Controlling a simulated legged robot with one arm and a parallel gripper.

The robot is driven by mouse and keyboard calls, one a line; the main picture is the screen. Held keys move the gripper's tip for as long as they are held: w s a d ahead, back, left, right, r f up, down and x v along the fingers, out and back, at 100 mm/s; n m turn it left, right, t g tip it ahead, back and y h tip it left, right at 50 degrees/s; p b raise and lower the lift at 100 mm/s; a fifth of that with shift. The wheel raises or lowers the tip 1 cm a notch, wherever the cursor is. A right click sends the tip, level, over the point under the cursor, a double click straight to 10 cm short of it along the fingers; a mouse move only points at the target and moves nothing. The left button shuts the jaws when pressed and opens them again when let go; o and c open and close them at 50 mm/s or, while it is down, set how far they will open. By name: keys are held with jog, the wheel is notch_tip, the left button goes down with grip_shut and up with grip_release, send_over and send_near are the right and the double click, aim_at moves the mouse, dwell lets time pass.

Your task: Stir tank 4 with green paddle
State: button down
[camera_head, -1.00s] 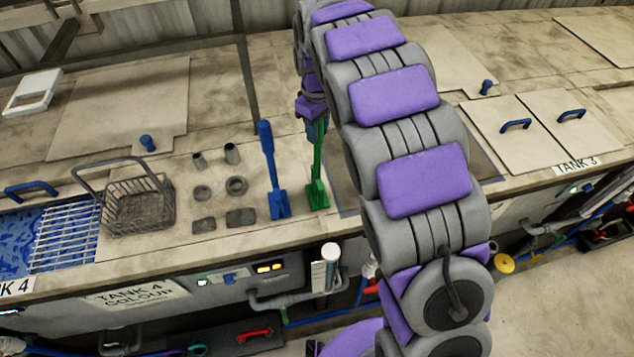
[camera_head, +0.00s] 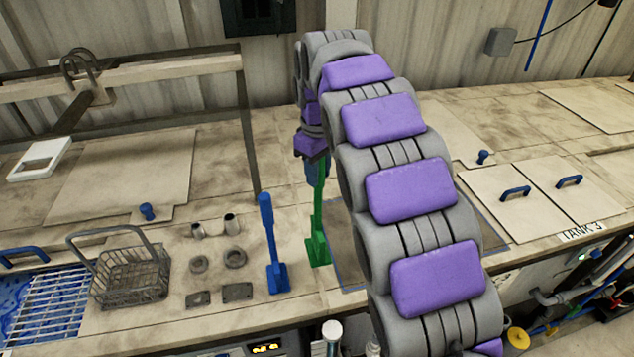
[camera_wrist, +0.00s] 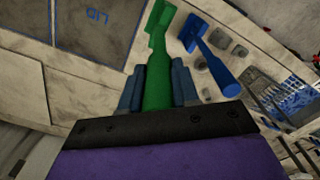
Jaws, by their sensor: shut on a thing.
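The green paddle (camera_head: 318,225) is upright at the centre of the head view, partly hidden by my arm. My gripper (camera_head: 318,170) is shut on the upper part of its handle. In the wrist view, the blue fingers of my gripper (camera_wrist: 158,88) sit on both sides of the green handle (camera_wrist: 157,70). I cannot tell whether the paddle's foot touches the counter. Tank 4 shows at the lower left as an opening with blue liquid (camera_head: 12,292) and a white grating (camera_head: 45,310).
A blue paddle (camera_head: 268,240) stands just left of the green one. A wire basket (camera_head: 130,275) and several small metal parts (camera_head: 233,257) lie between it and tank 4. Tank 3's closed lids (camera_head: 515,205) are at right. A frame rail (camera_head: 248,130) rises behind.

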jog(key=shift+r, duration=0.25)
jog(key=shift+s+d+f+b, duration=0.1)
jog(key=shift+s+d+b, duration=0.05)
jog(key=shift+s+b, duration=0.35)
jog(key=s+d+b, duration=0.3)
jog(key=s, duration=0.9)
jog(key=s+d+b, duration=0.4)
jog(key=s, duration=0.8)
jog(key=shift+s+b, duration=0.15)
jog(key=shift+b, duration=0.15)
